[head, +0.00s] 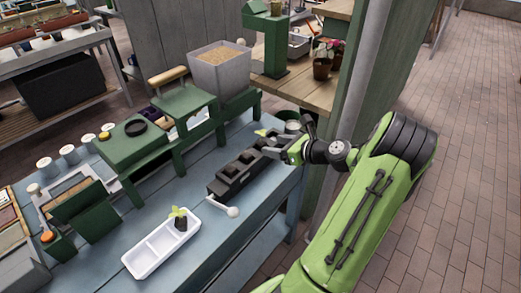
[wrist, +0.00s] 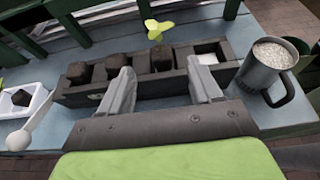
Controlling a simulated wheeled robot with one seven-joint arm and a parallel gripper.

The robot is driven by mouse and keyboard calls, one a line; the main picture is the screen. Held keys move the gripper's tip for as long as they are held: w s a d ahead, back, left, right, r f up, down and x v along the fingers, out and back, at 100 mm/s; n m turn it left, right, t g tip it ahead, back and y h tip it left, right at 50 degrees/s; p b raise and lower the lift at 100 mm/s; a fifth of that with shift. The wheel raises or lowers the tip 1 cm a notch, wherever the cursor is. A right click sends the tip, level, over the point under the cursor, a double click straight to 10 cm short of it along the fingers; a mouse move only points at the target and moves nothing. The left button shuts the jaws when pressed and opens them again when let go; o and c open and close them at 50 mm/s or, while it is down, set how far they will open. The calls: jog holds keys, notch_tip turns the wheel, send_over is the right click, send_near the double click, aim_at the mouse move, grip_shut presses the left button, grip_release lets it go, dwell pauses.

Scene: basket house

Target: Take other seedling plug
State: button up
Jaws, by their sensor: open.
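A seedling plug (wrist: 161,62) with bright green leaves stands upright in a cell of the black plug block (wrist: 80,97). The block lies on the blue-grey bench in the head view (head: 228,186). My gripper (wrist: 160,68) is open, with its fingertips at the near side of the block, to the left and right of the seedling plug. In the head view my gripper (head: 282,150) covers part of the block's far end. Another seedling plug (head: 180,220) stands in the far compartment of the white tray (head: 150,262); its other compartments look empty.
A metal mug (wrist: 262,77) of pale grains stands close right of the block. A white ball-ended lever (wrist: 20,139) sticks out at the block's left end. Green stands (head: 130,145) and a grey grain bin (head: 220,72) line the bench's back. Bare bench lies around the white tray.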

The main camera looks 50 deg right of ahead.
aim_at(262, 143)
jog(key=b+x, duration=0.1)
jog(key=x, duration=0.4)
jog(key=shift+d+b, duration=0.1)
jog(key=shift+b, duration=0.25)
jog(key=shift+s+r, duration=0.1)
jog(key=shift+c, duration=0.3)
jog(key=c, duration=1.1)
